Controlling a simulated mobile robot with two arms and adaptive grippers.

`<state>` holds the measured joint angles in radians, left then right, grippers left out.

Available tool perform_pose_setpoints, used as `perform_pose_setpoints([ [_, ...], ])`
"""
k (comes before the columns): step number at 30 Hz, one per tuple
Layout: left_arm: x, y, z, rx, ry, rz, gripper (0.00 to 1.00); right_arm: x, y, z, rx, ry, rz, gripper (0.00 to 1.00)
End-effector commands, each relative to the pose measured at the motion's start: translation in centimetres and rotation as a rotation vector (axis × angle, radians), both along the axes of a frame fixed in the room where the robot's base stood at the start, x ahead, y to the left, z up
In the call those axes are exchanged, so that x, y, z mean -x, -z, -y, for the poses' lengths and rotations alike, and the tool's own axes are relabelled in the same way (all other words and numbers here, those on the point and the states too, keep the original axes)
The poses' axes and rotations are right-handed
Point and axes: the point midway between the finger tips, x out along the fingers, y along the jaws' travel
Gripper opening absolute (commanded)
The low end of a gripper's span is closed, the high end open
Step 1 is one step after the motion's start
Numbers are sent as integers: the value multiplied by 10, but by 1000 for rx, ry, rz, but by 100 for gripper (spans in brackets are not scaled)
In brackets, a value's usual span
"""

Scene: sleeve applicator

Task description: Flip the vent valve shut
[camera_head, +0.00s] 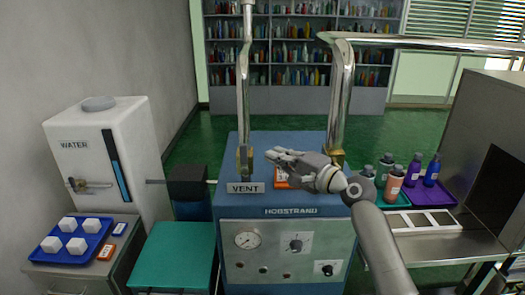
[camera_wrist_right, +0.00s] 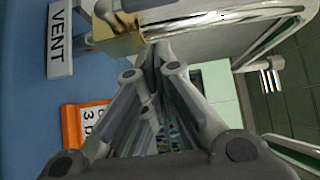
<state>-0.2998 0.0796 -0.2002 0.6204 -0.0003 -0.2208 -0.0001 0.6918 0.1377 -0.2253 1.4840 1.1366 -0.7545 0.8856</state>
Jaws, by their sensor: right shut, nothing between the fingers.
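The VENT sign (camera_head: 245,188) stands on the front top edge of the blue machine (camera_head: 285,210), and it also shows in the wrist view (camera_wrist_right: 60,40). Just behind the sign, a brass fitting (camera_head: 244,160) sits at the foot of the left steel pipe; I cannot make out which way its handle points. My right gripper (camera_head: 272,155) is above the machine top, pointing left, a little right of this fitting and apart from it in the head view. Its fingers (camera_wrist_right: 155,55) are together and empty, with a brass fitting (camera_wrist_right: 122,40) near their tips. My left gripper is out of view.
The right steel pipe (camera_head: 341,95) rises behind my right arm. An orange display (camera_head: 281,178) lies partly hidden below the gripper. Bottles stand on a purple tray (camera_head: 440,193) at right. A white WATER tank (camera_head: 100,160) and blue tray of white cubes (camera_head: 70,255) are at left.

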Motion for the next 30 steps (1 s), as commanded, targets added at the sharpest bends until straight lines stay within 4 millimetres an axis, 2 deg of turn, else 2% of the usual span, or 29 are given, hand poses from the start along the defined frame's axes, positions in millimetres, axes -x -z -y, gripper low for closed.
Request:
perform_pose_setpoints([
  [1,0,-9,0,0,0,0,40,-1,-5,-10,-1,-3,-1,0],
  [3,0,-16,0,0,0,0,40,0,-4,-21,-1,-4,-1,0],
  [9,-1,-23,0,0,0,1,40,0,-1,-38,1,-1,-1,0],
  [23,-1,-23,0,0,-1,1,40,-1,0,-41,2,0,1,0],
  [30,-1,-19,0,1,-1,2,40,-11,-2,-43,46,0,2,0],
])
